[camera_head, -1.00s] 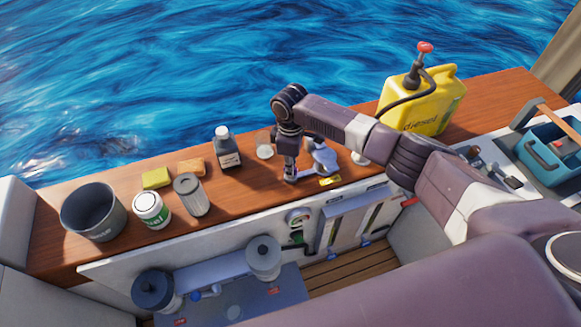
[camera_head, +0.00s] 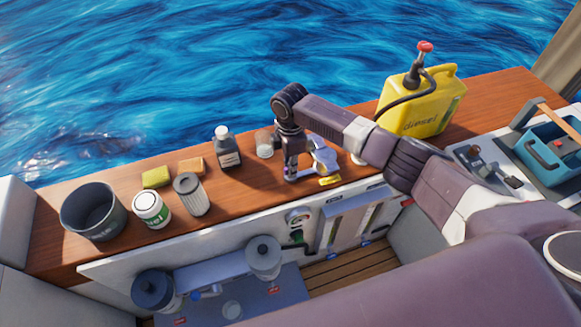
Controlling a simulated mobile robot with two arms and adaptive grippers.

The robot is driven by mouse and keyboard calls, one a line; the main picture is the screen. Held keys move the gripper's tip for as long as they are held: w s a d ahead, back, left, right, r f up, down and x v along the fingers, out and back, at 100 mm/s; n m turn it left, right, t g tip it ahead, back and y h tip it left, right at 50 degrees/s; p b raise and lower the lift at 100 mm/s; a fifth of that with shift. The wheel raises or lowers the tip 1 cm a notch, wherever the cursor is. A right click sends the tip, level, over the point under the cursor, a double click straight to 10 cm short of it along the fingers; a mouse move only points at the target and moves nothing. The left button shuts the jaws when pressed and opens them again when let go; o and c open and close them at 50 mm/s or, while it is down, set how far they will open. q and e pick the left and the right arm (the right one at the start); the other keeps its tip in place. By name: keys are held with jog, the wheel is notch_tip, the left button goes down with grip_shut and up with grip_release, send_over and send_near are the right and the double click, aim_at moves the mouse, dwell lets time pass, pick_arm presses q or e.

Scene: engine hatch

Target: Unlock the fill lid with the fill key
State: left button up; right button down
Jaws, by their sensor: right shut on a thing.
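My right gripper (camera_head: 293,174) is low over the wooden ledge, pointing down with its wrist above it. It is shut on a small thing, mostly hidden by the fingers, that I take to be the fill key. A small yellow piece (camera_head: 330,180) shows beside the gripper at the ledge's front edge; I cannot tell whether it belongs to the key. A pale round fitting (camera_head: 358,158) shows partly behind my right arm; I cannot tell whether it is the fill lid. My left gripper is not in view.
A yellow diesel can (camera_head: 422,108) with a hose stands to the right. A clear glass (camera_head: 264,143) and a dark bottle (camera_head: 227,152) stand close left of the gripper. A filter (camera_head: 192,194), white tub (camera_head: 150,209), sponges and grey pot (camera_head: 92,212) are farther left. Water lies behind.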

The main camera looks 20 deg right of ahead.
jog(key=shift+w+r, duration=0.1)
jog(key=c, duration=2)
grip_release()
jog(key=shift+o, duration=0.2)
notch_tip(320, 180, up, 12)
jog(key=shift+a, duration=0.1)
